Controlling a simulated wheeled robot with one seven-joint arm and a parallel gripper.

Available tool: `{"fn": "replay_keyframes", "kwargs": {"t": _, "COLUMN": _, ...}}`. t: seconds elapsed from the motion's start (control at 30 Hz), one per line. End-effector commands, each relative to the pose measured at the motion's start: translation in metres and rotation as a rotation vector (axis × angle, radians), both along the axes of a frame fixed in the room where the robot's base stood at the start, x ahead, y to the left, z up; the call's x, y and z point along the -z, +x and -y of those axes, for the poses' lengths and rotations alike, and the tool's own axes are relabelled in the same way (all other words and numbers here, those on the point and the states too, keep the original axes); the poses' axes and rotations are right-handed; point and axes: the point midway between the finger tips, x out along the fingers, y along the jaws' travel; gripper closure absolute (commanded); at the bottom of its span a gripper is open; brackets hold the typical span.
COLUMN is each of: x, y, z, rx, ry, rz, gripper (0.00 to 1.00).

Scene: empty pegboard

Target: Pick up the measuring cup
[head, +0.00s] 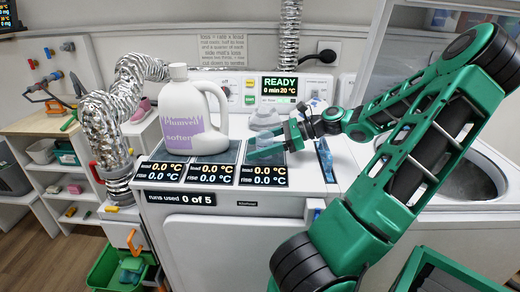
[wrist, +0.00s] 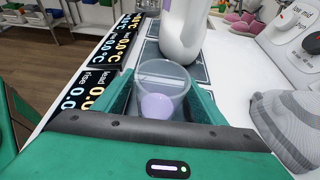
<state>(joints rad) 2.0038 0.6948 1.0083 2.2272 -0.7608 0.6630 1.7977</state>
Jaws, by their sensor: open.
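The measuring cup (wrist: 163,84) is a clear cup with lilac liquid in it. In the wrist view it stands upright between the two green fingers of my gripper (wrist: 162,98). My gripper is open around it, with a finger on either side; I cannot tell whether either one touches it. In the head view my gripper (head: 270,146) is low over the right dark pad on the white machine top. The cup is not clearly visible there.
A big white detergent jug (head: 190,108) with a lilac label stands just left of my gripper. A grey knitted heap (wrist: 292,128) lies close on the right in the wrist view. Display panels (head: 264,176) line the front edge. An open washer drum (head: 470,180) is at right.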

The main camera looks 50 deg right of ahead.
Motion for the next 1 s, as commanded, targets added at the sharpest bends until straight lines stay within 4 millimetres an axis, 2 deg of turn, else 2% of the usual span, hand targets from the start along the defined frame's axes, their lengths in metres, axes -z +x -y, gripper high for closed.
{"fn": "replay_keyframes", "kwargs": {"t": 0.13, "x": 0.0050, "y": 0.0092, "z": -0.0087, "rx": 0.000, "ry": -0.001, "rz": 0.001, "gripper": 0.35}}
{"fn": "replay_keyframes", "kwargs": {"t": 0.4, "x": 0.0058, "y": 0.0110, "z": -0.0102, "rx": 0.000, "ry": -0.002, "rz": 0.001, "gripper": 0.35}}
{"fn": "replay_keyframes", "kwargs": {"t": 0.6, "x": 0.0059, "y": 0.0114, "z": -0.0109, "rx": -0.002, "ry": -0.002, "rz": 0.000, "gripper": 0.79}}
{"fn": "replay_keyframes", "kwargs": {"t": 1.0, "x": 0.0045, "y": 0.0118, "z": -0.0121, "rx": -0.004, "ry": -0.002, "rz": 0.000, "gripper": 0.80}}
